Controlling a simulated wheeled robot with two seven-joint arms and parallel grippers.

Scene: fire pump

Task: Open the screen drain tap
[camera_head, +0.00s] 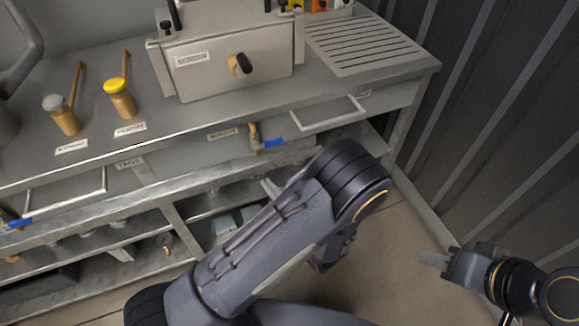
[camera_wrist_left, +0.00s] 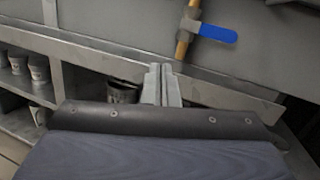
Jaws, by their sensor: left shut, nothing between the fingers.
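The screen drain tap is a brass valve (camera_head: 254,140) with a blue lever (camera_head: 273,147) under the front edge of the counter. A small label (camera_head: 222,134) is beside it. The lever points right, roughly across the pipe. In the left wrist view the blue lever (camera_wrist_left: 217,33) and brass pipe (camera_wrist_left: 184,40) are ahead, up and right of the fingers. My left gripper (camera_head: 269,187) is shut and empty, below the tap and apart from it; its fingertips also show in the left wrist view (camera_wrist_left: 161,72). My right gripper (camera_head: 432,259) is far right, away from the tap; its finger gap is unclear.
A drawer handle (camera_head: 328,114) is right of the tap. A second blue lever (camera_head: 18,224) is at far left. The screen box (camera_head: 225,75) and two brass valves with yellow (camera_head: 117,88) and grey (camera_head: 54,102) caps stand above. A metal ledge (camera_wrist_left: 215,80) runs behind my left fingertips.

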